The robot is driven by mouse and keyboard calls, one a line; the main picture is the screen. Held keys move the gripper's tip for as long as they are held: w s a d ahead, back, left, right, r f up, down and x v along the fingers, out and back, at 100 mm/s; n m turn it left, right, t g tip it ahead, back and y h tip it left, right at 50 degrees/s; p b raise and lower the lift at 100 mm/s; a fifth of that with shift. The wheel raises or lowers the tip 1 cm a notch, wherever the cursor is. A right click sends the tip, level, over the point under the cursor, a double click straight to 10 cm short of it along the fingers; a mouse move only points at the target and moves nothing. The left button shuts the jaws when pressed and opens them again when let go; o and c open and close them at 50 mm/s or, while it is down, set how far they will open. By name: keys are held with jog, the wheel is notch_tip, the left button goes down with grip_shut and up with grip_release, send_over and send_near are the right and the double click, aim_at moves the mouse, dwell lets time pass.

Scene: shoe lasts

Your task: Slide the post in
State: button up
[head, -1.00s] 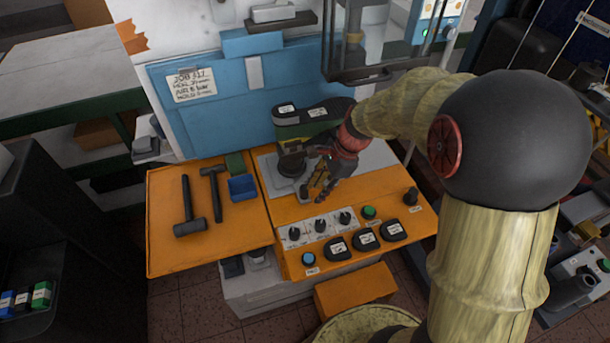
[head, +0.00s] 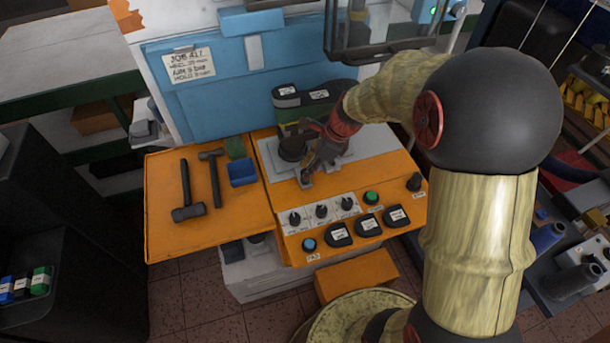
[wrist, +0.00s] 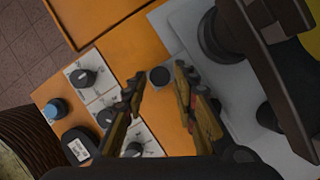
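A small dark round-topped piece, which looks like the post (wrist: 160,76), stands at the edge of the grey plate in the wrist view. My gripper (wrist: 157,82) is open, with one yellow finger on each side of it and gaps showing between. I cannot tell how far the fingertips are above it. In the head view my gripper (head: 308,172) is over the front of the grey plate (head: 372,140), and its fingers largely hide the post. A dark round pedestal (head: 292,148) stands just behind, under a green and black machine head (head: 313,102).
The orange panel (head: 400,215) in front carries knobs, a green button (head: 371,198), a blue button (head: 309,244) and black labelled covers. Left lie two hammers (head: 186,190) and a blue tray (head: 243,172). The dark machine head (wrist: 262,50) is close on the right in the wrist view.

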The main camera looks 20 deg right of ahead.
jog(key=shift+b+x, duration=0.35)
jog(key=shift+x, duration=1.1)
jog(key=c, duration=0.3)
jog(key=c, duration=0.4)
grip_shut()
